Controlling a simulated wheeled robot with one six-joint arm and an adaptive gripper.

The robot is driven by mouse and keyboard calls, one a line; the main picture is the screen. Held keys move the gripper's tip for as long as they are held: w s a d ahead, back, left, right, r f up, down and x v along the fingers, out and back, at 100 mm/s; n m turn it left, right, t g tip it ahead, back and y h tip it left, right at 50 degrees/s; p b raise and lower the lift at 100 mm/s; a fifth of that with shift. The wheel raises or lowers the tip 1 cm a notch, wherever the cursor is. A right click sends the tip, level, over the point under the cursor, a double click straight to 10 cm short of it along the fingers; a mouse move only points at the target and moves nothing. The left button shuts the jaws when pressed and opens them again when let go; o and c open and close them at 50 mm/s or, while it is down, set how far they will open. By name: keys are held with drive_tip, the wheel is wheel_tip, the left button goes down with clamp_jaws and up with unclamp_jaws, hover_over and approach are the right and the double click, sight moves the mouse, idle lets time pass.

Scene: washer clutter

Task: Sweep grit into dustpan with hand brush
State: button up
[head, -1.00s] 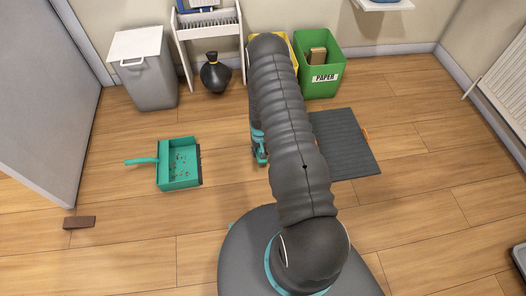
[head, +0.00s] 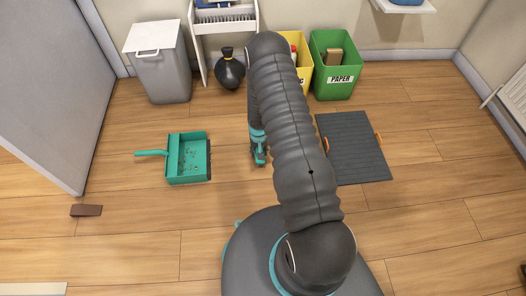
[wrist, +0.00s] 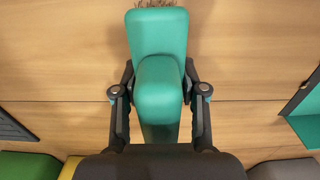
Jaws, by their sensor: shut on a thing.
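The teal hand brush (wrist: 162,80) is held in my gripper (wrist: 159,98). Its handle is between the two fingers, and brown bristles show at the top edge of the wrist view. In the head view my gripper (head: 258,150) is low over the floor, right of the dustpan, and my arm hides most of the brush. The teal dustpan (head: 172,160) lies on the floor with its handle to the left and its open edge to the right. Its corner also shows at the right of the wrist view (wrist: 308,130). Small brown grit (head: 192,158) lies inside the dustpan. I see no grit on the visible floor.
A grey ribbed mat (head: 352,148) lies right of my arm. A grey bin (head: 163,75), black round vessel (head: 229,72), yellow bin (head: 304,75) and green paper bin (head: 334,75) stand at the back. A brown wedge (head: 86,210) lies by the door (head: 50,90). Floor between dustpan and gripper is clear.

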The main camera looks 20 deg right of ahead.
drive_tip(key=shift+w+a, duration=0.2)
drive_tip(key=shift+a, duration=0.55)
drive_tip(key=shift+w+a+f+b, duration=0.1)
drive_tip(key=shift+w+a+b, duration=0.1)
drive_tip(key=shift+a+b, duration=0.35)
drive_tip(key=shift+w+a+b, duration=0.2)
drive_tip(key=shift+a+b, duration=0.05)
drive_tip(key=shift+a, duration=0.6)
drive_tip(key=shift+w+a+r+b, duration=0.1)
drive_tip(key=shift+w+a+b, duration=0.2)
drive_tip(key=shift+a, duration=0.6)
drive_tip(key=shift+w+a+r+b, duration=0.15)
drive_tip(key=shift+a+b, duration=0.1)
drive_tip(key=shift+a, duration=0.65)
drive_tip(key=shift+w+a+f+b, duration=0.1)
drive_tip(key=shift+w+a+b, duration=0.2)
drive_tip(key=shift+a, duration=0.4)
drive_tip(key=shift+w+a+f+b, duration=0.1)
drive_tip(key=shift+a+b, duration=0.25)
drive_tip(key=shift+a, duration=0.35)
drive_tip(key=shift+w+a+r+b, duration=0.1)
drive_tip(key=shift+w+a+b, duration=0.15)
drive_tip(key=shift+a, duration=0.65)
drive_tip(key=shift+w+a+b, duration=0.15)
drive_tip(key=shift+a+b, duration=0.2)
drive_tip(key=shift+a, duration=0.55)
drive_tip(key=shift+w+a+b, duration=0.2)
drive_tip(key=shift+a, duration=0.6)
drive_tip(key=shift+w+a+b, duration=0.2)
drive_tip(key=shift+a, duration=0.55)
